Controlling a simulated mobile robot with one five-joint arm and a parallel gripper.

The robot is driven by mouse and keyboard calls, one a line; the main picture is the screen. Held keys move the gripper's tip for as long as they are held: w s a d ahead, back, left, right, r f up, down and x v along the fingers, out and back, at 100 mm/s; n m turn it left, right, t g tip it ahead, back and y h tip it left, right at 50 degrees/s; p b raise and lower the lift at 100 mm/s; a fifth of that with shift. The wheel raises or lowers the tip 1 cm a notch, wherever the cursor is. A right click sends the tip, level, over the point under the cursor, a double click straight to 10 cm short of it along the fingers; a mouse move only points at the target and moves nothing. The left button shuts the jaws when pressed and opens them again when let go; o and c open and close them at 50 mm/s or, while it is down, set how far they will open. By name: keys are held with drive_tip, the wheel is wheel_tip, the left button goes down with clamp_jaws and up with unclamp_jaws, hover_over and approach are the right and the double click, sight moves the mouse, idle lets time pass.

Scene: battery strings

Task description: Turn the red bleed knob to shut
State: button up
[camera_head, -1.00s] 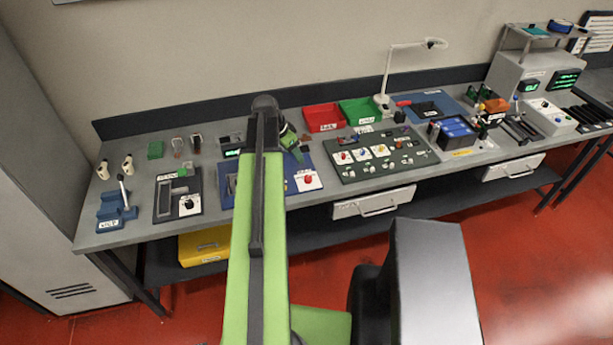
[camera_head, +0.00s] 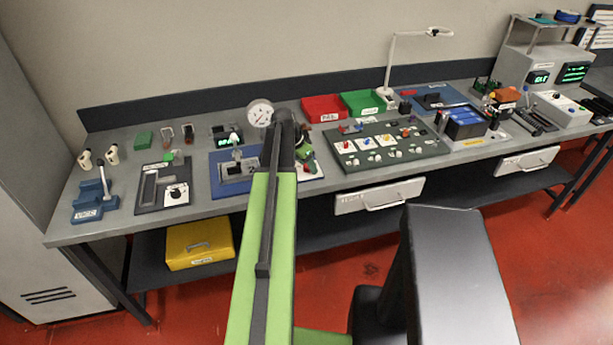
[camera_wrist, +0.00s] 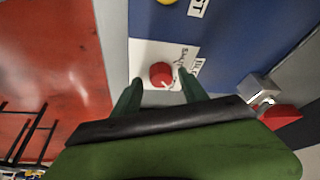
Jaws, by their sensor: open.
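The red bleed knob (camera_wrist: 161,75) sits on a white labelled plate (camera_wrist: 146,51) at the edge of a blue board (camera_wrist: 228,40) in the wrist view. A small pale mark shows at its lower right rim; the label print is too small to read surely. My gripper (camera_wrist: 160,88) is open, its two green fingertips on either side of the knob in the picture. I cannot tell how far above the knob they are, and no contact shows.
A round gauge (camera_head: 260,113) stands behind the blue board. A dark board with several small knobs (camera_head: 430,146) lies to the right, and red (camera_head: 322,106) and green (camera_head: 362,103) bins stand behind it. A grey metal part with red (camera_wrist: 262,90) is right of my fingers in the wrist view.

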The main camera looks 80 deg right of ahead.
drive_tip(key=shift+c, duration=0.3)
clamp_jaws()
drive_tip(key=shift+a+f, duration=0.1)
drive_tip(key=shift+a, duration=0.55)
drive_tip(key=shift+d, duration=0.45)
drive_tip(key=shift+s+d+n, duration=0.1)
drive_tip(key=shift+s+n, duration=0.1)
drive_tip(key=shift+n, duration=0.2)
drive_tip(key=n+t+h, duration=0.1)
drive_tip(key=n, duration=0.3)
drive_tip(key=shift+s, duration=0.1)
drive_tip(key=n+t, duration=0.1)
drive_tip(key=n, duration=0.2)
drive_tip(key=shift+s+n+t, duration=0.15)
drive_tip(key=shift+n+t, duration=0.15)
drive_tip(key=shift+t, duration=0.1)
drive_tip(key=n+t, duration=0.1)
drive_tip(key=n, duration=0.1)
drive_tip(key=n+t, duration=0.1)
drive_tip(key=n, duration=0.2)
drive_tip(key=shift+s+d, duration=0.15)
drive_tip(key=shift+n+t+y, duration=0.5)
drive_tip(key=shift+n+t, duration=0.2)
drive_tip(key=shift+n, duration=1.5)
